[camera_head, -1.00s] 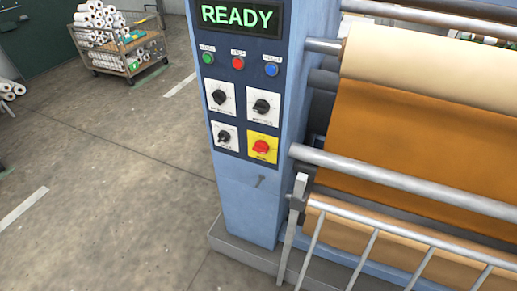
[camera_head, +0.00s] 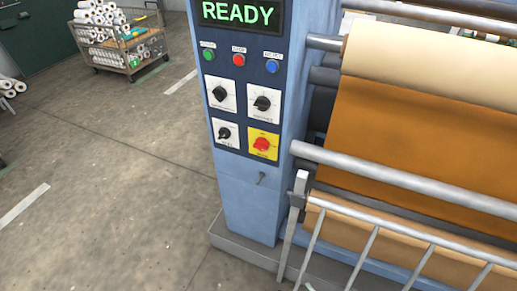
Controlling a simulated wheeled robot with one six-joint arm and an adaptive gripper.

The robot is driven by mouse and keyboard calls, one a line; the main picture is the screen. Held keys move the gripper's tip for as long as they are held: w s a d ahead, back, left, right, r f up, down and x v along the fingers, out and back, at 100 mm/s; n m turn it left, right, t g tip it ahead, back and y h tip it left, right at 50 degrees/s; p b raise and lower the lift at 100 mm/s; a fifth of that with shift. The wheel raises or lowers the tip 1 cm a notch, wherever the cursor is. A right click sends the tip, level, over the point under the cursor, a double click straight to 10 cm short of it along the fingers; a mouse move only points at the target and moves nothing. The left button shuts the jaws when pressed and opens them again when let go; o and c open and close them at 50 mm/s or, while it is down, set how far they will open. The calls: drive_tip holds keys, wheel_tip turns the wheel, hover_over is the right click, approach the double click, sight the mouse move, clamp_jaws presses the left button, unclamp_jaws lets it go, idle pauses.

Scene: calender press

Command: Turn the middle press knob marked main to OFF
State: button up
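The press control panel (camera_head: 241,112) is on the front of a blue column. It carries four rotary knobs in two rows. A red knob (camera_head: 262,144) sits on a yellow plate at lower right; its lettering is too small to read. A black knob on a white plate (camera_head: 224,133) is to its left. Above are two more black knobs, at upper left (camera_head: 220,94) and upper right (camera_head: 262,103). I cannot read which one is marked main or its setting. My gripper is not in view.
A green READY display (camera_head: 238,13) and green, red and blue buttons (camera_head: 238,60) are above the knobs. A keyhole or key (camera_head: 261,179) is below. Rollers with orange sheet (camera_head: 420,130) and a slanted rail (camera_head: 400,240) stand right. Floor at left is open; a roll cart (camera_head: 125,45) stands behind.

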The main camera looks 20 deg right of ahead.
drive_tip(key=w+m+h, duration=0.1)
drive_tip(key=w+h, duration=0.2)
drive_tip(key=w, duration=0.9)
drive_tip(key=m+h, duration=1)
approach(259, 147)
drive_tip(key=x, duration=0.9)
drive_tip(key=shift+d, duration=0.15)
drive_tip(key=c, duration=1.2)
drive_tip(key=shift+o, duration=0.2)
